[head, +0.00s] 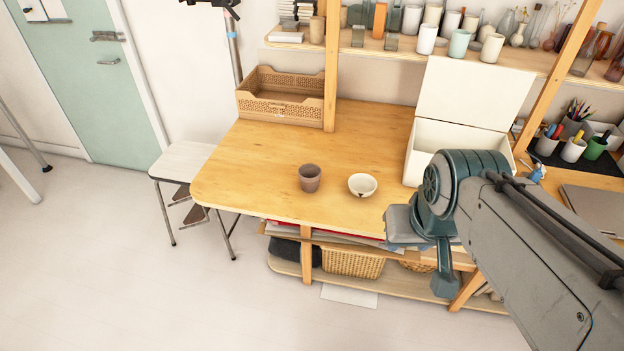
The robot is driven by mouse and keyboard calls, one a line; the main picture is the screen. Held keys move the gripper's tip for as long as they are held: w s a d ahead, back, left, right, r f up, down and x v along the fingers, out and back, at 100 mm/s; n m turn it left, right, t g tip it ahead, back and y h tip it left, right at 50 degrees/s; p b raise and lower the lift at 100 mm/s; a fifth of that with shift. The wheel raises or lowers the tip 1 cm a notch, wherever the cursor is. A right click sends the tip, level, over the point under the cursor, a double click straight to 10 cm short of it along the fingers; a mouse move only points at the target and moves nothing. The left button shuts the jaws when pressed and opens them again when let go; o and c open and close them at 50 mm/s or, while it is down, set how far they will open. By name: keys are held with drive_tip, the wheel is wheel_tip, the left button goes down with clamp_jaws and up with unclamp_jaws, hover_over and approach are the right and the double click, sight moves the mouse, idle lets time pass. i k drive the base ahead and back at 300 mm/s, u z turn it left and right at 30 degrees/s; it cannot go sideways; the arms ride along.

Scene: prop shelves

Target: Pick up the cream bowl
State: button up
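The cream bowl (362,185) stands upright on the wooden table, near its front edge, with a small dark mark on its front side. It is empty as far as I can see. The end of my arm, with my gripper (443,275), is at the right, in front of the table edge and to the right of the bowl. It is apart from the bowl. The fingers do not show clearly, so I cannot tell whether they are open or shut.
A brown cup (310,178) stands just left of the bowl. A cream lidded box (462,95) stands open behind and to the right. A tan crate (281,97) is at the back left. The wooden table (255,165) is clear left of the cup. A white stool (182,160) stands left.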

sight(361, 185)
drive_tip(key=u, duration=0.45)
drive_tip(key=i, duration=1.15)
drive_tip(key=z, duration=0.3)
